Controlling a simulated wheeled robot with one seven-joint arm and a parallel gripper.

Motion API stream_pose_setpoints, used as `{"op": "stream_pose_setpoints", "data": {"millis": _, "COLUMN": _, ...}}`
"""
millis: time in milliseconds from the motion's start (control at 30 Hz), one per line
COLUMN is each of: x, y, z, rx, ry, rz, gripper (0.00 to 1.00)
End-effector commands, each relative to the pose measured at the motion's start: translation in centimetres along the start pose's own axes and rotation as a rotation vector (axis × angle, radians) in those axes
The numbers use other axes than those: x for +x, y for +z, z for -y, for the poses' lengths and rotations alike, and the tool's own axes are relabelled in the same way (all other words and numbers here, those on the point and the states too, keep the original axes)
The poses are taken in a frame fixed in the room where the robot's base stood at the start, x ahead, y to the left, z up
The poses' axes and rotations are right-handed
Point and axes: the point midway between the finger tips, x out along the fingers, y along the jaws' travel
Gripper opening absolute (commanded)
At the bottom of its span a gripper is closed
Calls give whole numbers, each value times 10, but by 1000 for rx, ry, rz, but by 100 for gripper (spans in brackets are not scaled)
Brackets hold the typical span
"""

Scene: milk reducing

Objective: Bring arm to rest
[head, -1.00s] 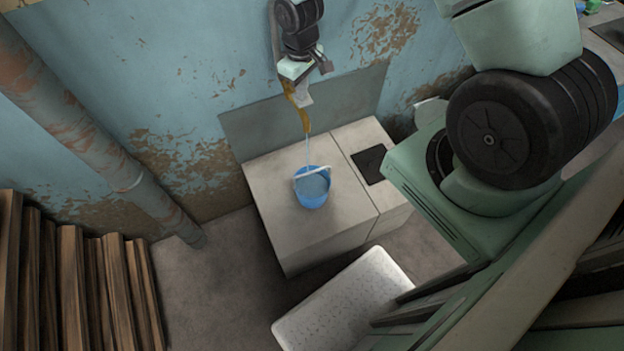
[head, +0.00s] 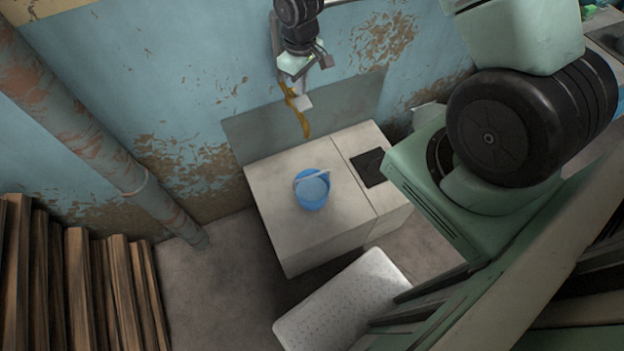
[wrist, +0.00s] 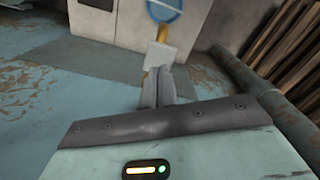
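My gripper (wrist: 160,80) points down near the wall. In the wrist view its two grey fingers lie close together and look shut, with nothing visible between them. In the head view my arm end hangs at the top centre, above a yellow tap pipe (head: 305,124) with a white square piece (head: 303,102). The white piece also shows in the wrist view (wrist: 161,53), just beyond the fingertips; I cannot tell if they touch it. A blue bucket (head: 311,201) with a pale handle stands below the tap and holds water.
The bucket stands on a pale counter (head: 279,224) with a dark square plate (head: 370,167). A rusty pipe (head: 83,125) runs along the blue wall. Wooden boards (head: 78,290) stand at lower left. A white perforated slab (head: 340,305) lies below the counter. Floor left of the counter is clear.

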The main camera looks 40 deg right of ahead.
Motion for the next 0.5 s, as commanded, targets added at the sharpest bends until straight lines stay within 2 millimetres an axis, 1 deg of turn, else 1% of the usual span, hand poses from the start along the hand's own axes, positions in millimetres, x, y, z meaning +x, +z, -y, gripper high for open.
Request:
{"op": "stream_pose_setpoints", "data": {"millis": 33, "x": -18, "y": 0, "z": 0, "rx": 0, "ry": 0, "rz": -1, "gripper": 0}}
{"op": "stream_pose_setpoints", "data": {"millis": 133, "x": -29, "y": 0, "z": 0, "rx": 0, "ry": 0, "rz": -1, "gripper": 0}}
{"op": "stream_pose_setpoints", "data": {"millis": 500, "x": -27, "y": 0, "z": 0, "rx": 0, "ry": 0, "rz": 0, "gripper": 0}}
